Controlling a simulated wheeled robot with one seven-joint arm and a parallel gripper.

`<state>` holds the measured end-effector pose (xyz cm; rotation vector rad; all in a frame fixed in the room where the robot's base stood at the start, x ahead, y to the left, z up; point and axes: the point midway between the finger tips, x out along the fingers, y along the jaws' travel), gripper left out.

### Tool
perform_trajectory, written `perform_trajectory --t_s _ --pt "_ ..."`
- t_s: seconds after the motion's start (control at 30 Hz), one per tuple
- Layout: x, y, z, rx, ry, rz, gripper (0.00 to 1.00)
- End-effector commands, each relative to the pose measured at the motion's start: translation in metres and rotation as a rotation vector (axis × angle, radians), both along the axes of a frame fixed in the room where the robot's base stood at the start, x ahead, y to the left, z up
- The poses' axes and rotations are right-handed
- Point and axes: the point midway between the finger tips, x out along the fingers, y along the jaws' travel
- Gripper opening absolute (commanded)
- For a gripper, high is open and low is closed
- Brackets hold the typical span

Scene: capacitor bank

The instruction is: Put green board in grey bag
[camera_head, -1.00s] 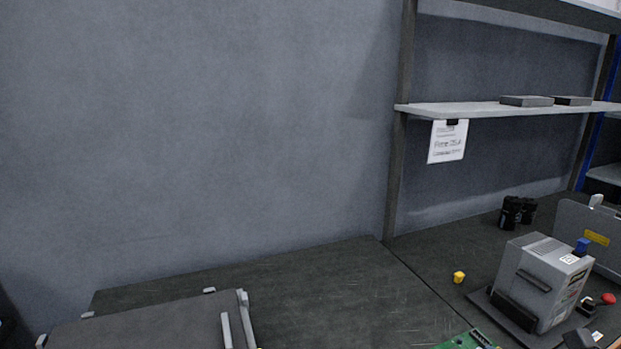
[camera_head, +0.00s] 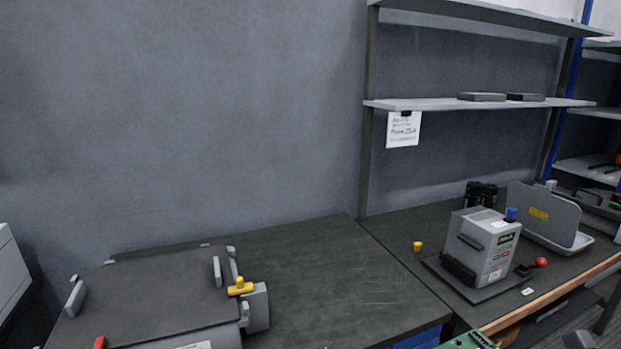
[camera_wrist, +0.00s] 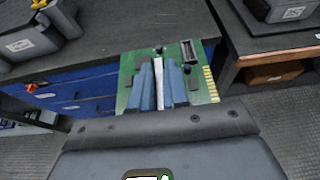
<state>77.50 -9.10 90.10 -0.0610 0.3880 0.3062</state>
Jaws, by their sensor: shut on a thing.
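The green board (camera_wrist: 203,88), with a dark connector and gold edge contacts, is held by my gripper (camera_wrist: 158,70) in the wrist view. The fingers are shut on it, over its middle. A corner of the green board (camera_head: 466,342) also shows at the bottom edge of the head view. The rest of it is cut off there. I cannot make out a grey bag in either view.
A dark grey case (camera_head: 160,300) with a yellow latch (camera_head: 240,287) stands on the left bench. The left bench's right part (camera_head: 320,265) is clear.

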Motion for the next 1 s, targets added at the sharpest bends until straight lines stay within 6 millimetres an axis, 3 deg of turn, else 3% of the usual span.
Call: perform_trajectory --t_s 0.27,0.53,0.8,1.0 --pt "0.002 0.005 -0.037 0.01 0.012 -0.063 0.0" --pt "0.0 0.019 -0.088 0.015 0.021 -0.148 0.0" --pt "-0.012 0.061 -0.157 0.01 0.019 -0.261 0.0" --pt "-0.018 0.086 -0.18 0.002 0.004 -0.305 0.0"
